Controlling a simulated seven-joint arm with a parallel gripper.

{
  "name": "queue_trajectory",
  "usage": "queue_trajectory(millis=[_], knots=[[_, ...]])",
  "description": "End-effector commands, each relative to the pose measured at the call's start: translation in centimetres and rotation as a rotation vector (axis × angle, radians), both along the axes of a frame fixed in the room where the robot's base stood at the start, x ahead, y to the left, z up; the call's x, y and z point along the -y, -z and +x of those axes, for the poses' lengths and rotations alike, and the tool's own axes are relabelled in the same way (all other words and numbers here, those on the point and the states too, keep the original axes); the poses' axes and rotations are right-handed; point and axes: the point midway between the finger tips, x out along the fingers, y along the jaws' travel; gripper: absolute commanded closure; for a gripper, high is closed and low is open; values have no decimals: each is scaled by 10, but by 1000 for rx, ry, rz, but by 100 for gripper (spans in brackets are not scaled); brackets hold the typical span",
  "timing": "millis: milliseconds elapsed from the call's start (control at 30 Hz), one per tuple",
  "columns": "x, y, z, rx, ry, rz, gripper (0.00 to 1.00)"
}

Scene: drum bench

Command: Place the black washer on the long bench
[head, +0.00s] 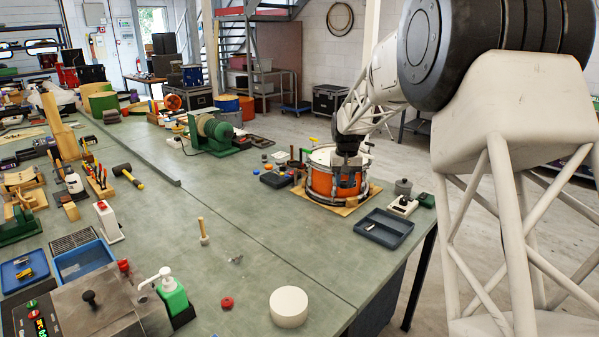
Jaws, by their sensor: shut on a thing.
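My gripper (347,160) is at the orange drum on the right part of the long bench (235,185). It points down, with its dark lower end in front of or over the drum's top and front side. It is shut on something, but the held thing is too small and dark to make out. I cannot pick out the black washer as a separate shape. The long bench has a broad grey-green top with a seam along its length.
The orange drum (320,184) stands on a wooden board (350,208). A dark tray (383,228) lies to its right. A white round block (289,306), a red knob-like piece (227,302) and a small mallet (203,232) stand nearer. The bench's middle is mostly clear.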

Motion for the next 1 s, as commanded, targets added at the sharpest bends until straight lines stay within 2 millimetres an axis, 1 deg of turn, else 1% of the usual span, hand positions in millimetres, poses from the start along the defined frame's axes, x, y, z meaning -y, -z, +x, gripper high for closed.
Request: queue_trajectory(millis=[167,367,400,500,600,700,800,1000], knots=[[-12,28,3,-4,48,0,92],[-31,74,5,-4,140,-1,92],[-36,85,5,-5,160,-1,92],[-45,109,5,-4,210,-1,92],[-54,130,3,-4,254,-1,92],[-61,145,3,-3,286,-1,92],[-64,154,2,-1,307,0,92],[-66,158,1,0,321,0,92]])
